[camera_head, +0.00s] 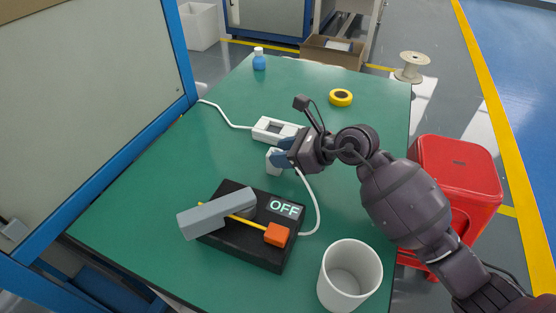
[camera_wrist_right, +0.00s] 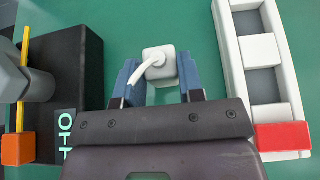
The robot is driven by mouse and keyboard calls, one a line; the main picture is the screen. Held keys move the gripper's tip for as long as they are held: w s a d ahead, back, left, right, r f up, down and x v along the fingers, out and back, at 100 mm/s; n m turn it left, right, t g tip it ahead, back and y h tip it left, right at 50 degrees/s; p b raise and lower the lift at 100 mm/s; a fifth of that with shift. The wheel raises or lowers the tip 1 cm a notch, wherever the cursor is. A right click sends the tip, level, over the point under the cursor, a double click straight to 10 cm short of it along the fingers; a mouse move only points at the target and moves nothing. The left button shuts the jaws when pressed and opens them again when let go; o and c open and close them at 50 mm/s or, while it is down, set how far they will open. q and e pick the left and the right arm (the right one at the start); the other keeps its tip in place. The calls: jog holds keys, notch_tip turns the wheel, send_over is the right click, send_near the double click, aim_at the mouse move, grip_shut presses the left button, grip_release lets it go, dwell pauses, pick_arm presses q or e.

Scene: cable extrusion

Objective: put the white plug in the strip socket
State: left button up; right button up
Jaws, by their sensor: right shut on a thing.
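The white plug (camera_wrist_right: 159,64) is held between the blue fingers of my right gripper (camera_wrist_right: 156,80), with its white cable coming out of its top. In the head view the plug (camera_head: 273,158) shows at the tips of my right gripper (camera_head: 284,152), beside the near side of the strip socket. The white strip socket (camera_head: 268,128) lies on the table. In the right wrist view the strip socket (camera_wrist_right: 237,75) is to the right of the plug, apart from it, with grey recesses and a red end piece (camera_wrist_right: 282,138). My left gripper is not in view.
A black box (camera_head: 227,240) with an OFF sign, grey lever and orange block stands nearby. A white cup (camera_head: 350,275) is at the near right. The table's left part (camera_head: 150,190) is clear.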

jog(key=shift+r, duration=0.1)
jog(key=shift+r, duration=0.4)
notch_tip(320, 180, up, 22)
jog(key=s+n+g+p, duration=0.1)
jog(key=s+p, duration=0.1)
jog(key=p, duration=0.3)
pick_arm(q)
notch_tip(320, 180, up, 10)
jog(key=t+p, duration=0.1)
jog(key=p, duration=0.5)
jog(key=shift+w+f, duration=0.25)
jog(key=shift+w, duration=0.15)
pick_arm(e)
jog(key=s+d+f+m+t, duration=0.1)
jog(key=s+d+f+m, duration=0.1)
jog(key=s+d, duration=0.6)
jog(key=s+d+f+m+t+h, duration=0.1)
jog(key=s+d+f, duration=0.3)
jog(key=s+d, duration=0.4)
jog(key=shift+s+d+f+m+t, duration=0.4)
jog(key=shift+d+t, duration=0.4)
jog(key=shift+d, duration=0.7)
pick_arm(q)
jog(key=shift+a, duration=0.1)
pick_arm(e)
jog(key=shift+s+d+f, duration=0.25)
jog(key=shift+d+f, duration=0.05)
jog(key=shift+f, duration=0.1)
